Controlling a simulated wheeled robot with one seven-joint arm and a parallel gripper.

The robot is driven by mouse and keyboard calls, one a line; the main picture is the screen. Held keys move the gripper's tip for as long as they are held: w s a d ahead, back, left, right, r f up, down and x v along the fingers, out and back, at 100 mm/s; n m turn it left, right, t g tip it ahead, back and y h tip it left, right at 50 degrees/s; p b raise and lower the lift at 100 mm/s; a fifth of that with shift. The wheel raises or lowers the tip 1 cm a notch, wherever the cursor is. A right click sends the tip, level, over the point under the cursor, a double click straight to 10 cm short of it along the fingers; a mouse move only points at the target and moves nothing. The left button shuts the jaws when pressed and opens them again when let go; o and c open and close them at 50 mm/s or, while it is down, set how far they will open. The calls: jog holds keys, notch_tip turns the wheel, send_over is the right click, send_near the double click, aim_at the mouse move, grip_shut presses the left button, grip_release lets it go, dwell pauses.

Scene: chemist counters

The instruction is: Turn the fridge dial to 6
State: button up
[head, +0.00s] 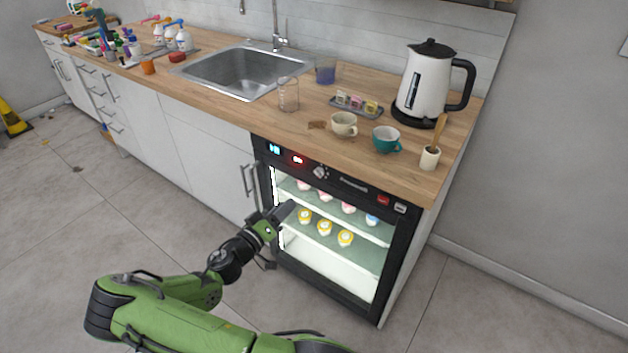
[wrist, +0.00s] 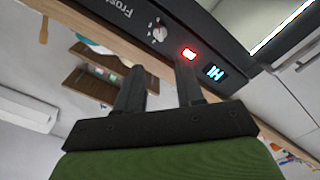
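The fridge dial (head: 320,172) is a small round knob on the black control panel at the top of the fridge (head: 384,285). In the wrist view the dial (wrist: 158,32) shows with small marks around it, too small to read, so I cannot tell its setting. My gripper (head: 289,208) is in front of the fridge door, below and left of the dial, apart from it. In the wrist view my gripper (wrist: 161,68) has its two dark fingers spread with nothing between them. The dial appears just beyond the fingertips, unobstructed.
A red display (head: 298,160) and a blue display (head: 274,149) sit left of the dial. The wooden counter (head: 290,123) overhangs the panel, with a cream cup (head: 343,124) and teal cup (head: 386,139) near its edge. A cabinet handle (head: 249,180) sticks out left of the fridge.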

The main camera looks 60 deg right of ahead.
aim_at(318, 176)
jog(key=d, duration=0.4)
jog(key=s+d+b, duration=0.1)
jog(key=d, duration=0.4)
jog(key=d+b, duration=0.1)
jog(key=d, duration=0.4)
jog(key=shift+s+d, duration=0.15)
jog(key=shift+d, duration=0.1)
grip_shut()
jog(key=n+p, duration=0.2)
jog(key=n, duration=0.2)
jog(key=shift+s+r+n, duration=0.1)
jog(key=shift+n, duration=0.3)
jog(key=shift+n+p, duration=0.75)
jog(key=shift+n, duration=1.25)
